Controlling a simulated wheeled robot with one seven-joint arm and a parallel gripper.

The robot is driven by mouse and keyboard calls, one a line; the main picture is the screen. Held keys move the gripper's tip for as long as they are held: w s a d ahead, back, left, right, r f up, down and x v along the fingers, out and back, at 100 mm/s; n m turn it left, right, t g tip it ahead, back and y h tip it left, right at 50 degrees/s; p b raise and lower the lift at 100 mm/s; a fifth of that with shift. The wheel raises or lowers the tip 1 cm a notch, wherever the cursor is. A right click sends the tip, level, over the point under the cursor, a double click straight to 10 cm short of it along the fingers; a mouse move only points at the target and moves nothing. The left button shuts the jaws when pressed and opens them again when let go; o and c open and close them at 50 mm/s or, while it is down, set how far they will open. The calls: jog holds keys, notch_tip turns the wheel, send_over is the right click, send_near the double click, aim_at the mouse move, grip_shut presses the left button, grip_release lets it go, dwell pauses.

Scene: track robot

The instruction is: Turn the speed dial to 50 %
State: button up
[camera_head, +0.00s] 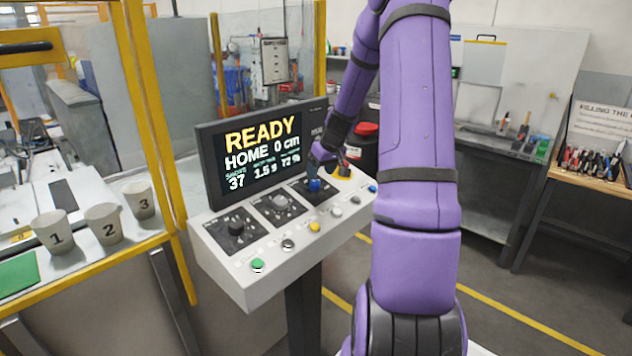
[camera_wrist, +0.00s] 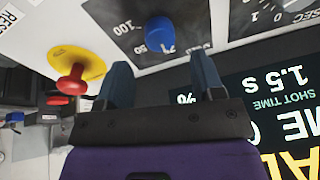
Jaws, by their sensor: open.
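The speed dial is a blue knob (camera_head: 315,184) on a dark scale plate at the right of the console's dial row. It also shows in the wrist view as a round blue knob (camera_wrist: 160,35), with percent markings around it. My gripper (camera_head: 325,158) is just above and behind this dial in the head view. In the wrist view my gripper (camera_wrist: 162,72) is open, its two fingers apart and nothing between them. The knob lies beyond the fingertips, roughly in line with the gap. The screen (camera_head: 263,150) reads READY, HOME 0 cm and what looks like 72 %.
A red button on a yellow base (camera_wrist: 72,78) sits close beside the left finger in the wrist view. A grey dial (camera_head: 280,203) and a black dial (camera_head: 236,228) are left of the blue one. Several push buttons line the console's front, including a green one (camera_head: 257,265).

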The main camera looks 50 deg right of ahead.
aim_at(316, 181)
jog(key=shift+x, duration=2.5)
jog(key=c, duration=0.9)
jog(key=shift+m, duration=0.3)
jog(key=m, duration=0.5)
jog(key=shift+m+h, duration=0.3)
jog(key=shift+h, duration=0.1)
jog(key=m, duration=0.5)
jog(key=shift+m+g+h, duration=0.3)
